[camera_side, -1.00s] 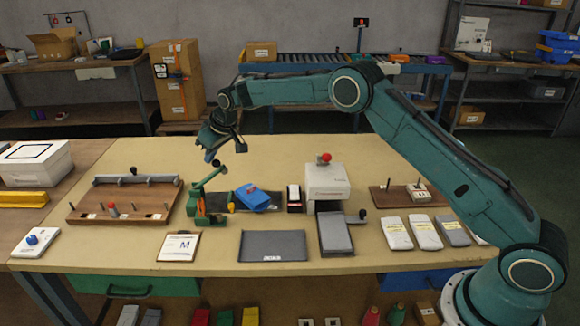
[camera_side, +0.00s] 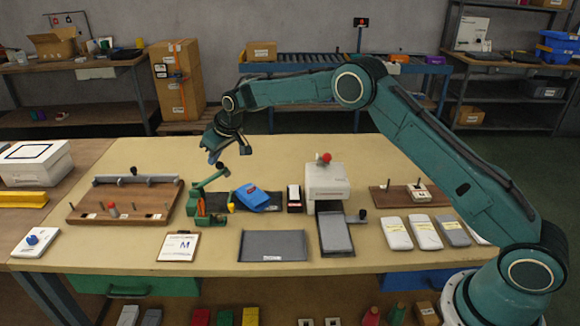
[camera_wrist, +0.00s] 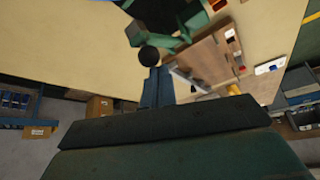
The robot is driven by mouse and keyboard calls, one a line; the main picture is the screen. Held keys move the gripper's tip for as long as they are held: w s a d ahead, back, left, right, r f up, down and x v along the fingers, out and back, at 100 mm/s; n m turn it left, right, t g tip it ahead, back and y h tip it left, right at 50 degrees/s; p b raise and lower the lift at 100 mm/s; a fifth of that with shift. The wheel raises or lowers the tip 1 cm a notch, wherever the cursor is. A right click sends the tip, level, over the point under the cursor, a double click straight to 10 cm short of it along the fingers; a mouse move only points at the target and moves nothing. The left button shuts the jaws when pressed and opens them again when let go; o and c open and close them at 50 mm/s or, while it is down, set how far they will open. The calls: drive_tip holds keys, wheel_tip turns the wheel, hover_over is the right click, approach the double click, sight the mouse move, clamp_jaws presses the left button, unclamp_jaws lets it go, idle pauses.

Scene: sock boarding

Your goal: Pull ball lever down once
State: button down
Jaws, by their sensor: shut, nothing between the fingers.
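My gripper (camera_side: 213,158) hangs just above the ball in the side view. In the wrist view my gripper's two blue-grey fingers (camera_wrist: 157,84) are close together and empty, pointing at the ball. I cannot tell whether the fingertips touch it.
A wooden board (camera_side: 80,213) with pegs and a grey bar lies left of the lever. A white press (camera_side: 328,182) with a red knob stands further right. The table behind is clear.

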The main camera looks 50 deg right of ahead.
sight(223, 164)
drive_tip(key=shift+s+d+f, duration=0.8)
drive_tip(key=shift+f, duration=0.25)
idle(1.7)
drive_tip(key=shift+s+d+f, duration=0.25)
drive_tip(key=shift+f, duration=0.25)
drive_tip(key=shift+s+d+f, duration=0.2)
drive_tip(key=shift+f, duration=0.3)
drive_tip(key=shift+s+d+f, duration=0.25)
drive_tip(key=shift+f, duration=0.25)
idle(1.3)
